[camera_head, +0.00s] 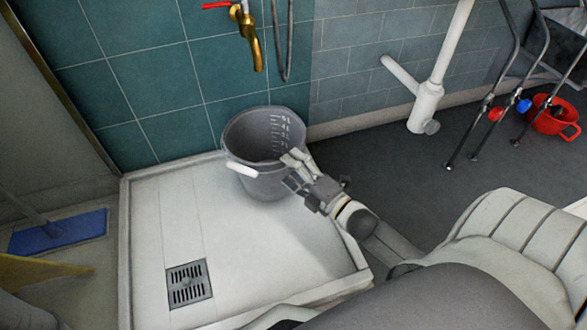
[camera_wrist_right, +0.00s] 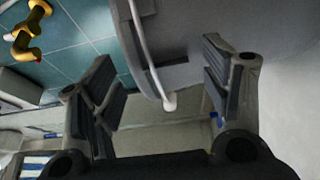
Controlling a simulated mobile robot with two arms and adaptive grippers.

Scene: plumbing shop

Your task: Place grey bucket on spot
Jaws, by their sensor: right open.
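The grey bucket (camera_head: 258,140) stands upright in the back right part of the white shower tray (camera_head: 238,270), close to the teal tiled wall. Its white-gripped handle (camera_head: 242,169) hangs down at its front left. My right gripper (camera_head: 290,170) is at the bucket's right front side, near the rim. In the right wrist view the two fingers (camera_wrist_right: 160,95) are spread apart, with the bucket's grey wall (camera_wrist_right: 185,45) and thin white handle beyond and between them. I cannot tell whether a finger touches the bucket. My left gripper is not in view. No separate spot marking shows.
A brass tap (camera_head: 248,35) with a red lever sticks out above the bucket. A drain grate (camera_head: 189,284) lies in the tray's front left. A white pipe (camera_head: 430,95), a red bucket (camera_head: 552,118) and metal legs stand at right. A blue mop (camera_head: 58,231) lies at left.

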